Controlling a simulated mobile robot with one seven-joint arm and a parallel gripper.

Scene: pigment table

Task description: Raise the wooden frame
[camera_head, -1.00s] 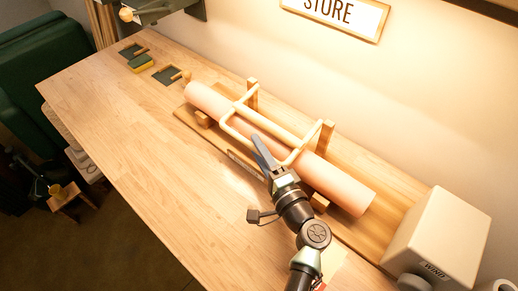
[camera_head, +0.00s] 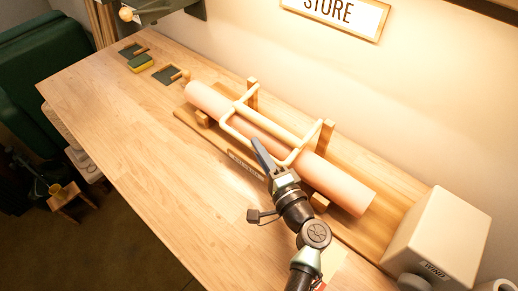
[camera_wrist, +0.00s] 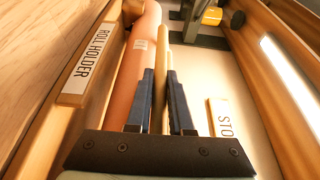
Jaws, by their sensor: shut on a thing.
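The wooden frame (camera_head: 302,146) is a pale U-shaped bar frame between two wooden posts. It lies low across a long pink roll (camera_head: 341,184), with its front bar on the near side. My gripper (camera_head: 261,152) is at this front bar. In the wrist view, my gripper (camera_wrist: 160,95) has its two dark fingers on either side of a pale wooden bar of the frame (camera_wrist: 161,60), shut on it. The pink roll (camera_wrist: 137,65) runs alongside to the left of the bar. The fingers hide part of the bar.
The roll rests on a wooden base board (camera_head: 190,118) labelled as a roll holder (camera_wrist: 87,64). A cream box marked WIND (camera_head: 440,235) stands at right. Dark pads and a yellow block (camera_head: 140,63) lie at the far left. The table's near left is clear.

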